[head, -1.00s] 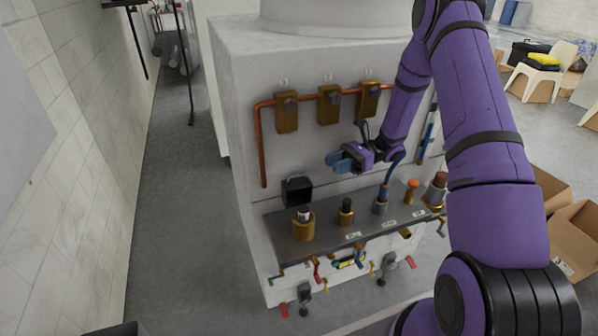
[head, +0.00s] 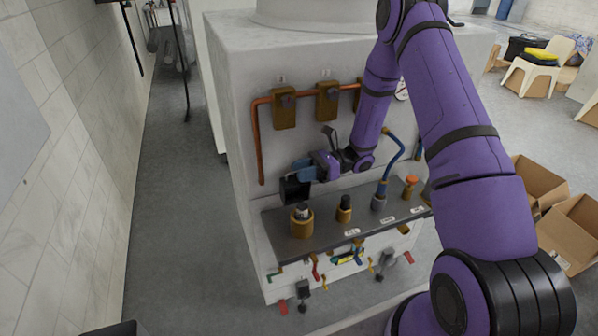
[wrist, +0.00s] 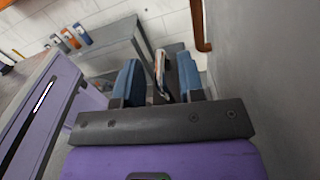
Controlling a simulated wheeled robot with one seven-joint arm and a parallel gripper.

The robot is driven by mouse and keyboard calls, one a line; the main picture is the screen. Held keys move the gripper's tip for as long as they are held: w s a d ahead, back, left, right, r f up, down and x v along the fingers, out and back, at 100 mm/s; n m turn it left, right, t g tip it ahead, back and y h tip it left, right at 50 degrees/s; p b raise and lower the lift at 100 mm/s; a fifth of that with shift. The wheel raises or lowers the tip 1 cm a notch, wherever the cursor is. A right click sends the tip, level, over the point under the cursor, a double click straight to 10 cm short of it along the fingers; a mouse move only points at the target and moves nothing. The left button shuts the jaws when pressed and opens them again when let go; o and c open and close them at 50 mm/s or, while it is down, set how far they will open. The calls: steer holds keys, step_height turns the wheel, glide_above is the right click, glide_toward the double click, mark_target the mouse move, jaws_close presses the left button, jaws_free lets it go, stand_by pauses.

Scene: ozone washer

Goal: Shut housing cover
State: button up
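The black housing (head: 293,190) is fixed to the front of the white machine, above the left end of the grey shelf. In the head view its upper part is partly hidden by my gripper (head: 290,175), whose blue fingers are at its top, pointing left. In the wrist view my gripper (wrist: 160,80) has its two blue fingers apart. A dark piece with a pale edge (wrist: 172,72), seemingly part of the housing or its cover, shows in the gap between them. I cannot tell whether the fingers touch it, nor exactly how the cover stands.
Below is the grey shelf (head: 325,232) with brass fittings, the nearest one (head: 301,222) under the housing. Brass boxes (head: 284,109) on a copper pipe (head: 259,150) are above. A blue hose (head: 398,150) is at right. The floor at left (head: 180,235) is clear.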

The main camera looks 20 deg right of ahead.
steer(key=shift+a, duration=0.55)
jaws_close()
steer(key=shift+s, duration=0.1)
